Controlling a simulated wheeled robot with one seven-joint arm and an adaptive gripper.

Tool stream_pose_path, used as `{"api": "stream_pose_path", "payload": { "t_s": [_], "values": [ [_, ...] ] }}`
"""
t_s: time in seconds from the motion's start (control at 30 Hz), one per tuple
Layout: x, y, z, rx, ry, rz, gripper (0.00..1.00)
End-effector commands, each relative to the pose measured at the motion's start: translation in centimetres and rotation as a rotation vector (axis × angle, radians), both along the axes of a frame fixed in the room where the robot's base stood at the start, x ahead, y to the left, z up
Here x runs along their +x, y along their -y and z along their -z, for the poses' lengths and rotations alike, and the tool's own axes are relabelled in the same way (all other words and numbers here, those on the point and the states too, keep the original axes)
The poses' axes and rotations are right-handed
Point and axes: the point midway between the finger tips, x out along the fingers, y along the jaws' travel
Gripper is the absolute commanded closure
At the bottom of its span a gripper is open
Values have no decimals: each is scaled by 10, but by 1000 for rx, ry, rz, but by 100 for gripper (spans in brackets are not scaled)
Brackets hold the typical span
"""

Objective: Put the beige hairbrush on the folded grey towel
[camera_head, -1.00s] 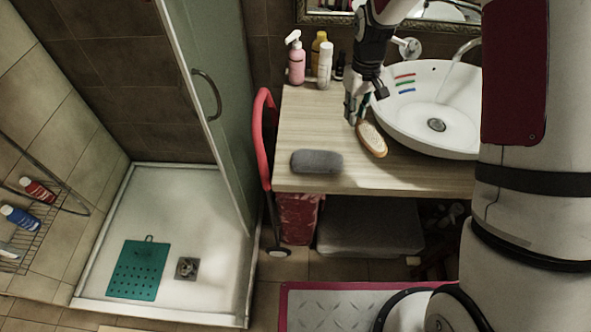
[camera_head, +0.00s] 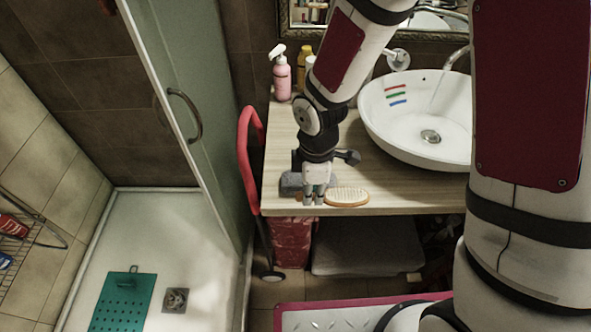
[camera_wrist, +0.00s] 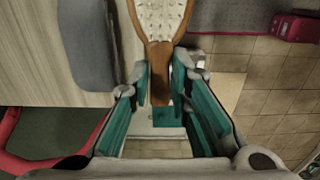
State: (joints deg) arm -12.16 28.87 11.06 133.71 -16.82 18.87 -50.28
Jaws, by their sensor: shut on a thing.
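The beige hairbrush (camera_head: 347,197) shows near the counter's front edge, bristles facing the wrist camera. My gripper (camera_head: 314,198) is shut on its brown handle. The wrist view shows the handle of the hairbrush (camera_wrist: 160,72) between the fingers of my gripper (camera_wrist: 165,85), with the bristled head pointing away from them. The folded grey towel (camera_head: 290,184) lies on the counter, partly hidden behind my gripper in the head view. In the wrist view the towel (camera_wrist: 87,40) is left of the brush, apart from it. The brush's exact height is hard to tell.
The wooden counter (camera_head: 390,190) is clear between towel and white basin (camera_head: 410,135). A pink pump bottle (camera_head: 281,78) and a yellow bottle (camera_head: 304,62) stand at the back. A red-framed object (camera_head: 246,165) stands at the counter's left side.

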Motion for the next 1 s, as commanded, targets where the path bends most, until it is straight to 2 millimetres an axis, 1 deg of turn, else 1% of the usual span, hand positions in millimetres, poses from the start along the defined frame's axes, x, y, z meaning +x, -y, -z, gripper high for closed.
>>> {"api": "stream_pose_path", "payload": {
  "t_s": [0.03, 0.2, 0.3, 0.4, 0.67, 0.8, 0.9, 1.0],
  "values": [
    [11, -6, 1, 1, 1, 0, 100],
    [49, -23, 5, 1, 1, 1, 100],
    [68, -32, 8, 0, -1, 1, 100],
    [82, -38, 9, 0, -1, 1, 100],
    [102, -47, 11, 0, -1, 2, 100],
    [98, -46, 31, -3, -5, 2, 100],
    [99, -47, 41, -1, -3, 1, 100],
    [100, -46, 45, -1, -1, 1, 100]
  ]
}}
